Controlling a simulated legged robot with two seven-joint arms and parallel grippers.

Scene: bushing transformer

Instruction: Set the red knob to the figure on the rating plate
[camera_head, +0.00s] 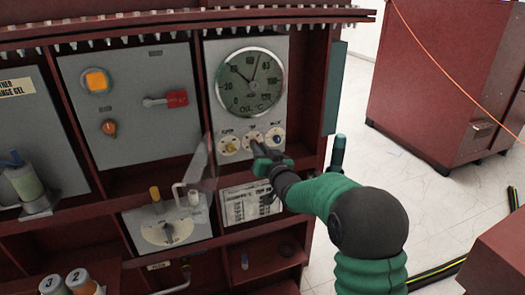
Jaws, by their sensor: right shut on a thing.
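Three small knobs on white dials sit in a row below the round oil temperature gauge (249,83). The left knob is yellow (231,147) and the right one is blue (278,139). The middle dial (251,137) is the red knob's place by its position; the knob itself is mostly hidden by my right gripper (259,152). That gripper is shut on the knob, reaching in from the lower right. The rating plate (251,204) is a white printed label below the dials, partly covered by my arm; its figures are too small to read. My left gripper is not in view.
A grey panel on the left holds an orange button (96,81), an orange knob (109,128) and a red-handled switch (176,98). A clear flap (200,166) and a lever unit (166,225) stand left of the plate.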

